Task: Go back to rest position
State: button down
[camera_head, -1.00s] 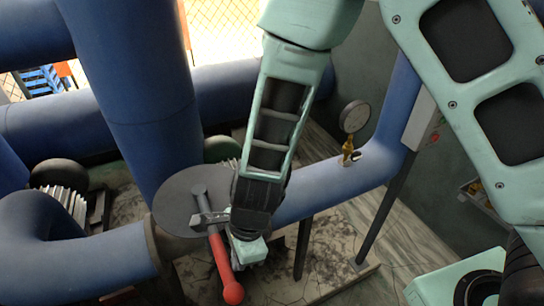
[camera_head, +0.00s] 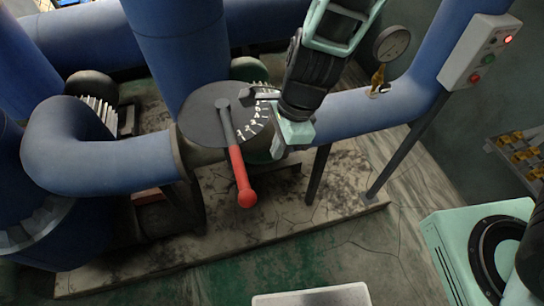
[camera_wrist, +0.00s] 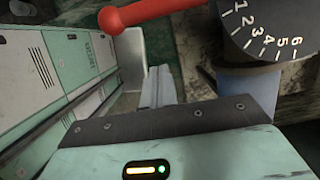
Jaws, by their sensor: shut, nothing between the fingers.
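The valve has a round dark dial (camera_head: 203,118) with white marks and a lever with a red handle (camera_head: 241,178), which points down and slightly right. In the wrist view the dial (camera_wrist: 262,25) shows numbers 1 to 6 at the upper right, and the red handle (camera_wrist: 150,12) crosses the top left. My gripper (camera_head: 250,97) is at the dial's right side in the head view, its fingers pointing left toward the hub. In the wrist view my gripper's fingers (camera_wrist: 158,85) are together with nothing between them, apart from the red handle.
Blue pipes (camera_head: 105,160) run left of and behind the valve. A pressure gauge (camera_head: 391,43) stands on the right pipe. A grey control box (camera_head: 478,52) with a lit red light is at the upper right. A yellow-filled rack (camera_head: 520,155) is at the right.

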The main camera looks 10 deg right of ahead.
jog(key=shift+v, duration=1.45)
